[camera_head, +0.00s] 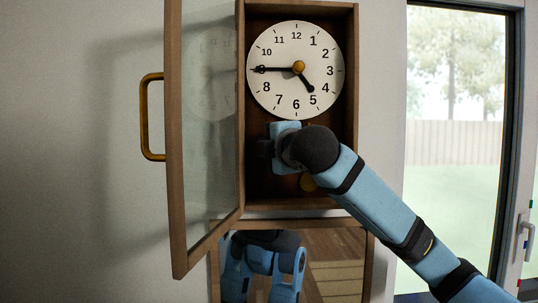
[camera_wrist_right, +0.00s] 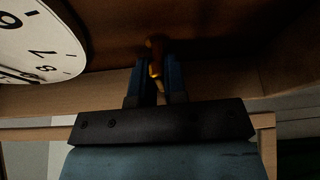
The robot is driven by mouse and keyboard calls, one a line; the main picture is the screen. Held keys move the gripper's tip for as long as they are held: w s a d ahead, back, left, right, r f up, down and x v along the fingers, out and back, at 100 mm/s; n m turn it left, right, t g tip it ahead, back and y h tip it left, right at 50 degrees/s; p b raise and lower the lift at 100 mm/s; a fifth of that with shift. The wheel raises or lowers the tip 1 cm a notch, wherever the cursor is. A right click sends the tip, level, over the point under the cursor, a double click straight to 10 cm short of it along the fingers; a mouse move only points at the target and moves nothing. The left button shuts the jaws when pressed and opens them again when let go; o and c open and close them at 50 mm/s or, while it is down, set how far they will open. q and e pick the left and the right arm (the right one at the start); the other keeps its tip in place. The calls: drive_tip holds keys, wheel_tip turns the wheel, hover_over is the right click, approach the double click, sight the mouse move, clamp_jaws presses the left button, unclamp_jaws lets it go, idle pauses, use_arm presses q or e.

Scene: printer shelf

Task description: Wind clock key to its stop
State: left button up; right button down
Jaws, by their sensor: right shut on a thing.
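The wall clock has a white dial (camera_head: 320,85) with black numerals and a brass centre. One black hand points to 9 and the other just short of 5. My right gripper (camera_head: 266,148) is inside the wooden case, just below the dial's lower left. In the right wrist view its two fingers (camera_wrist_right: 158,84) are shut on a small brass key (camera_wrist_right: 155,68) at the back panel. The key is hidden behind the gripper in the head view, and its exact turn angle is hard to tell in the dark. My left gripper is not in view.
The glazed clock door (camera_head: 205,120) stands open to the left, with a brass handle (camera_head: 150,117). A mirror-like panel (camera_head: 335,275) below reflects blue arm parts. A glass door (camera_head: 455,130) is at right.

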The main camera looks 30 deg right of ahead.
drive_tip(key=m+b, duration=0.1)
drive_tip(key=m+t+b, duration=0.1)
drive_tip(key=m, duration=0.1)
drive_tip(key=m+b, duration=0.1)
drive_tip(key=shift+f+m+t+h, duration=0.25)
drive_tip(key=shift+m+t+h, duration=0.05)
drive_tip(key=shift+t, duration=0.1)
drive_tip(key=m+h+b, duration=0.1)
drive_tip(key=m+b, duration=0.1)
drive_tip(key=m, duration=0.2)
drive_tip(key=shift+t, duration=0.4)
drive_tip(key=m+h+b, duration=0.1)
drive_tip(key=m, duration=0.1)
drive_tip(key=m+h+b, duration=0.1)
drive_tip(key=m, duration=0.1)
drive_tip(key=shift+m+t, duration=0.3)
drive_tip(key=shift+m, duration=0.1)
drive_tip(key=m+h+b, duration=0.2)
drive_tip(key=m, duration=0.2)
drive_tip(key=shift+h, duration=0.3)
drive_tip(key=m+h, duration=0.1)
drive_tip(key=m, duration=0.1)
drive_tip(key=shift+r+m+b, duration=0.15)
drive_tip(key=shift+m+b, duration=0.15)
drive_tip(key=shift+m+g+h, duration=0.3)
drive_tip(key=shift+m+g, duration=0.1)
drive_tip(key=c, duration=1.2)
unclamp_jaws()
drive_tip(key=shift+r, duration=0.1)
